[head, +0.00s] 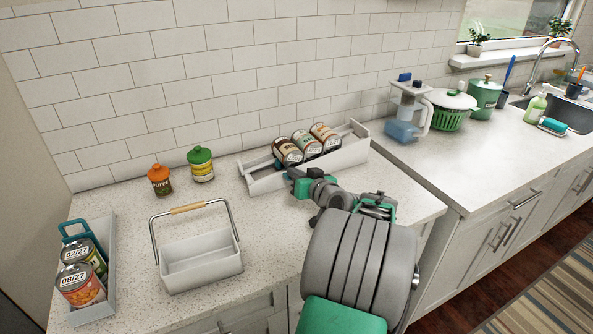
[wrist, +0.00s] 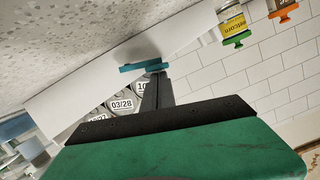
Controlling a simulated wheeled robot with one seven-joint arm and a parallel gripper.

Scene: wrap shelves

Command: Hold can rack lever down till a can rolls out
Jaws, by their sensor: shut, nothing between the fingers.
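The white can rack (head: 345,158) stands against the tiled wall and holds three cans (head: 304,143) lying in a row. In the wrist view, which is turned over, the rack's white side (wrist: 70,82) shows with date-marked can ends, one reading 03/28 (wrist: 122,104). Its teal lever (wrist: 143,67) sits at the rack's end, right at my fingertips. My gripper (head: 299,182) is shut and empty at the rack's front left end. In the wrist view the dark fingers (wrist: 156,90) reach the lever; whether they press on it I cannot tell.
A white handled basket (head: 200,262) is in front. An orange-lidded jar (head: 160,180) and green-lidded jar (head: 201,165) stand left of the can rack. A water pitcher (head: 407,112) is at right.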

